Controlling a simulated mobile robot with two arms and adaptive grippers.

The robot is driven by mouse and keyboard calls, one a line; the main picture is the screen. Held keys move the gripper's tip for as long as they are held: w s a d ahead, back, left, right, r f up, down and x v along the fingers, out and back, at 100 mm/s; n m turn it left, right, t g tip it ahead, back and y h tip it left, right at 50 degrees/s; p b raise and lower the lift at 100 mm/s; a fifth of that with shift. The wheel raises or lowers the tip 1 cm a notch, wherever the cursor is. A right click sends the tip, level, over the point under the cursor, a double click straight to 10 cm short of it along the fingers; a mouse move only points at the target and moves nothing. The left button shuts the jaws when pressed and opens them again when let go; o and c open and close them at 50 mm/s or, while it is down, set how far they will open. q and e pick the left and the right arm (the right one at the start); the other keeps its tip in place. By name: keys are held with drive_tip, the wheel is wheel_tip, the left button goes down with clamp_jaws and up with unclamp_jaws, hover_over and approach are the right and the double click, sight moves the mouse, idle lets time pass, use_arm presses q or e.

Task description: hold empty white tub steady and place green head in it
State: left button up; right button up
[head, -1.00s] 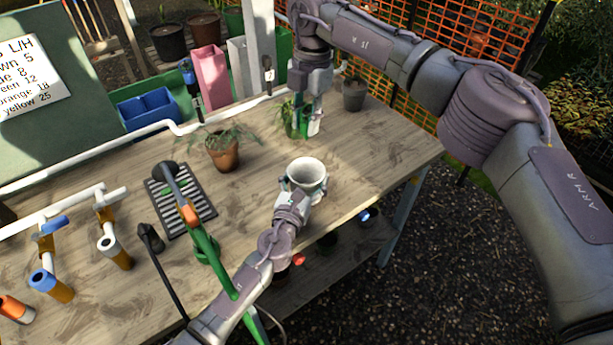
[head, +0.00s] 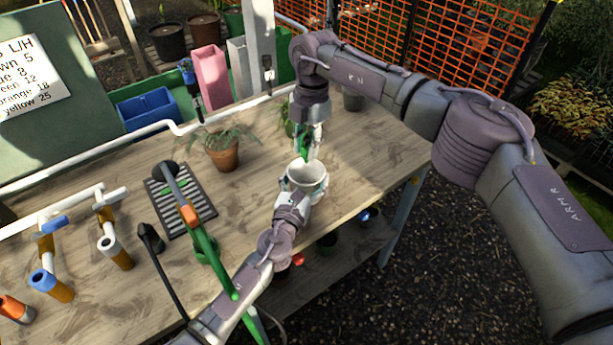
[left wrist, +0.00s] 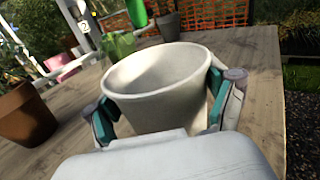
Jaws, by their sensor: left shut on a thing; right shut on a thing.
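The white tub (head: 308,172) stands upright near the table's right front edge and looks empty in the left wrist view (left wrist: 160,75). My left gripper (head: 303,190) is shut on the tub, with teal-padded fingers (left wrist: 160,112) on either side of its wall. My right gripper (head: 309,137) is shut on the green head (head: 304,149) and holds it just above the tub's far rim. The green head also shows at the top of the left wrist view (left wrist: 136,12), beyond the tub and partly cut off. My right fingers partly hide it.
A terracotta pot with a plant (head: 223,155) stands left of the tub. A small green plant (head: 287,128) and a dark pot (head: 353,99) stand behind. Bare wood (head: 385,150) is right.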

sight(306, 160)
drive_tip(key=shift+f, duration=2.3)
drive_tip(key=o, duration=0.9)
drive_tip(key=r, duration=0.8)
drive_tip(key=w+d+r, duration=0.1)
drive_tip(key=r, duration=0.3)
use_arm(q)
drive_tip(key=o, duration=1)
use_arm(e)
drive_tip(key=shift+w, duration=0.1)
